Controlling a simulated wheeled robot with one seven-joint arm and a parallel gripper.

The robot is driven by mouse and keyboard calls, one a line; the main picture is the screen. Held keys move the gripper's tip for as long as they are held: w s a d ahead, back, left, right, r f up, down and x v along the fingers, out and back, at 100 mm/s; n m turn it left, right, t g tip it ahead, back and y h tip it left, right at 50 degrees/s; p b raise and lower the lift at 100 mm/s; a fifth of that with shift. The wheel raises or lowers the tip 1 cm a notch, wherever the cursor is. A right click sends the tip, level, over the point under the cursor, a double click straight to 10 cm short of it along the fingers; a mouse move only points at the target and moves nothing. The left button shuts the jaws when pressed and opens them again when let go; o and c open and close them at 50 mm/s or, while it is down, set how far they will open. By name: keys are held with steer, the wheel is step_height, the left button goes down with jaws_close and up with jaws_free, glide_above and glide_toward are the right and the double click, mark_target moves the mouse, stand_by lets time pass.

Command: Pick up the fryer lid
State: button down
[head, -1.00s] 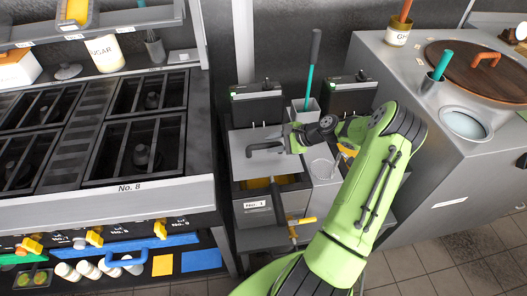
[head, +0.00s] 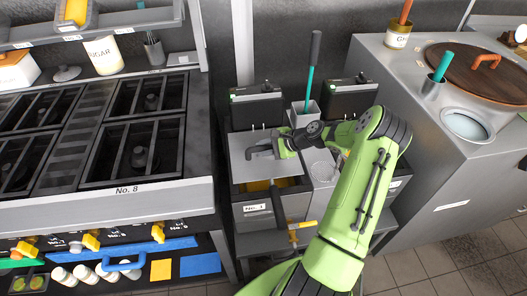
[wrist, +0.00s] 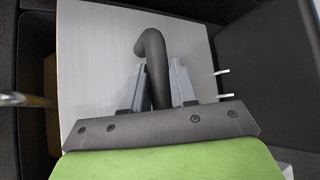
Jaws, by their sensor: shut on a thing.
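The fryer lid (head: 241,158) is a flat grey metal plate with a dark bent handle (head: 259,150). It lies over the back part of the left fryer, and yellow oil (head: 262,185) shows in front of it. My gripper (head: 277,146) reaches in from the right at the handle. In the wrist view the two grey fingers (wrist: 155,88) stand on either side of the dark handle (wrist: 153,50) and are shut on it. The lid plate (wrist: 95,40) fills the view behind them. I cannot tell whether the lid is lifted off the fryer.
A teal-handled tool (head: 313,75) stands in a holder behind. The stove (head: 120,190) is left and the tandoor counter (head: 420,130) right.

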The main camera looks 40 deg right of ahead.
steer(key=shift+r, duration=0.1)
step_height(320, 180, up, 28)
steer(key=p, duration=0.8)
steer(key=shift+p, duration=0.3)
step_height(320, 180, up, 4)
steer(key=p, duration=0.5)
